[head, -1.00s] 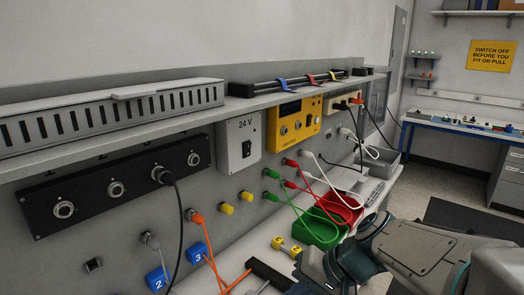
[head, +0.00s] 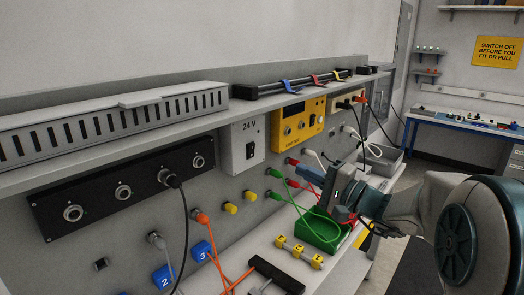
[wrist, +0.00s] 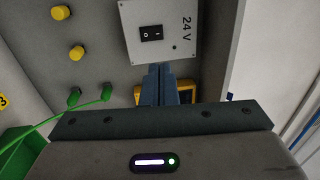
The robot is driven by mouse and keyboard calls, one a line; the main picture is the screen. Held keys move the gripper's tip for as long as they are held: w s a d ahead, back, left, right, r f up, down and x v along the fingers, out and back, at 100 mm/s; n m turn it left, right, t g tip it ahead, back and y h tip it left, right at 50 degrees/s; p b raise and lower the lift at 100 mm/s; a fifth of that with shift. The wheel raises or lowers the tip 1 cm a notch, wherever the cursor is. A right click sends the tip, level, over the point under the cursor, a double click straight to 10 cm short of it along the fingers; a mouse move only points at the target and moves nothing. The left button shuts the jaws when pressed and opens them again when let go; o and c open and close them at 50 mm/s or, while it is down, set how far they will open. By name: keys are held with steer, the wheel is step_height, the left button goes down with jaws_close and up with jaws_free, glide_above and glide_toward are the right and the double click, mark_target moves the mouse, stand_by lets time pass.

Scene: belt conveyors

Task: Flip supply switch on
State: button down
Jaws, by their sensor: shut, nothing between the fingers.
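The supply switch (head: 250,151) is a small black rocker on the light grey 24 V box (head: 241,132) on the back panel. In the wrist view the switch (wrist: 151,33) shows near the top middle on the box (wrist: 180,14), with a small dark dot beside it. Which way the rocker is pressed is too small to tell. My gripper (head: 303,171) is in front of the panel, to the right of and below the box. In the wrist view its blue-grey fingers (wrist: 160,70) are shut and empty. They point toward the box's lower edge, apart from the switch.
A yellow unit (head: 298,130) is mounted right of the box. Green plugs (head: 274,183) with cables and yellow caps (head: 230,208) sit below it. A green bin (head: 316,238) stands under my gripper. A black socket strip (head: 120,187) is at left, and a shelf (head: 190,127) runs above.

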mark_target(252, 146)
steer(key=shift+a, duration=0.1)
steer(key=p+x, duration=0.5)
steer(key=x, duration=0.7)
steer(key=shift+w+a+r, duration=0.15)
steer(key=shift+w+a, duration=0.05)
steer(key=shift+a, duration=0.1)
steer(key=shift+w+a+p, duration=0.3)
steer(key=shift+w+a, duration=0.1)
steer(key=shift+a, duration=0.05)
steer(key=shift+d, duration=0.1)
steer(key=shift+w, duration=0.1)
steer(key=shift+a, duration=0.35)
steer(key=shift+d, duration=0.25)
